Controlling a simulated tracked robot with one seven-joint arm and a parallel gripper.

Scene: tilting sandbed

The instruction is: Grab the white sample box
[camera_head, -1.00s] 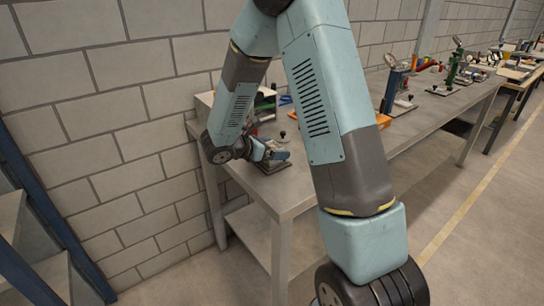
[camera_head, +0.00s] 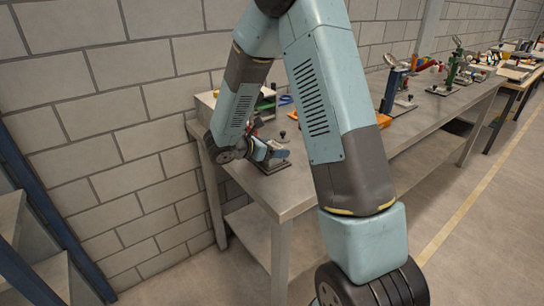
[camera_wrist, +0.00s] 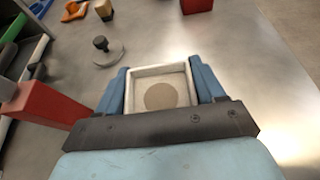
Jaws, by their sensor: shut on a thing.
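The white sample box (camera_wrist: 157,72) is a small open-topped square tray with pale walls and a grey-beige floor bearing a darker round patch. In the wrist view it sits between the two blue fingers of my gripper (camera_wrist: 161,84), which press against its left and right walls. My gripper also shows in the head view (camera_head: 270,150), low over the near left end of the workbench (camera_head: 291,198). In the head view the box is too small and covered to make out. I cannot tell whether it still touches the surface beneath.
In the wrist view a red block (camera_wrist: 45,104) lies close on the left. A black knob on a round base (camera_wrist: 104,50) stands beyond the box, with orange and tan pieces behind. The bench to the right is bare metal. A block wall (camera_head: 110,130) runs behind the bench.

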